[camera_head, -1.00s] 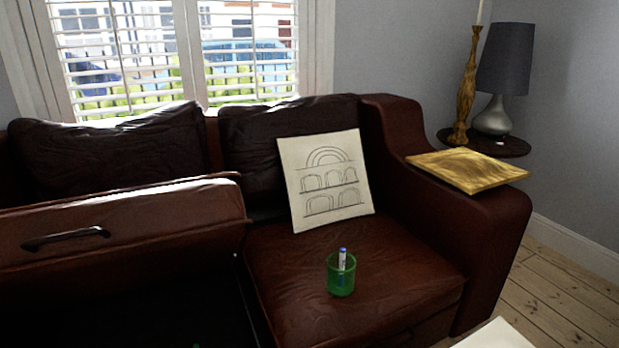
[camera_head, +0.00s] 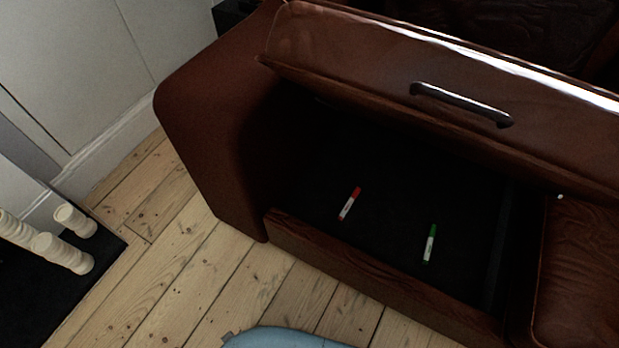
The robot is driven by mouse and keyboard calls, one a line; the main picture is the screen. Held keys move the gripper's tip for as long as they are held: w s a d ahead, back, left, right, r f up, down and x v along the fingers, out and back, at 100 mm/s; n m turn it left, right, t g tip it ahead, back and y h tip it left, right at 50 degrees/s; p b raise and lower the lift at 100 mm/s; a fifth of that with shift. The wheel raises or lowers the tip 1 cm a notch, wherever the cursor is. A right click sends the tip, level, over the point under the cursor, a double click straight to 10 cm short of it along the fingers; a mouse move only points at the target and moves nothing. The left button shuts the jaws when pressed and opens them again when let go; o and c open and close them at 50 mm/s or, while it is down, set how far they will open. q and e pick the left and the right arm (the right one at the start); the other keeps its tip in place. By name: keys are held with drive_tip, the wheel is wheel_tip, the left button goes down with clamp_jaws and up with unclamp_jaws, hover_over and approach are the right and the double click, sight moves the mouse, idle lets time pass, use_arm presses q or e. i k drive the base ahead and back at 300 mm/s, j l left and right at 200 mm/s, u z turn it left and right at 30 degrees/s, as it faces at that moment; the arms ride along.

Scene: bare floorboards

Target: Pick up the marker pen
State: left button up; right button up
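Two marker pens lie on the black floor of the open storage compartment (camera_head: 400,190) in the brown leather sofa. One marker pen with a red cap (camera_head: 349,204) lies to the left, tilted a little. The other marker pen with a green cap (camera_head: 430,244) lies to its right, nearer the compartment's front edge. Both lie flat and apart from each other. Neither of my grippers is in view.
The raised seat lid (camera_head: 400,80) with its dark handle (camera_head: 461,104) hangs above the compartment's back. A wooden front rail (camera_head: 370,272) bounds it. Bare floorboards (camera_head: 200,262) are clear at left. A light blue object (camera_head: 275,338) shows at the bottom edge.

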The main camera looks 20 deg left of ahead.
sight(357, 192)
drive_tip(key=z, duration=2.05)
drive_tip(key=u, duration=2)
drive_tip(key=i+u, duration=0.15)
drive_tip(key=u, duration=0.2)
drive_tip(key=i+l+u, duration=0.1)
drive_tip(key=u, duration=0.25)
drive_tip(key=i+l, duration=0.05)
drive_tip(key=i, duration=0.05)
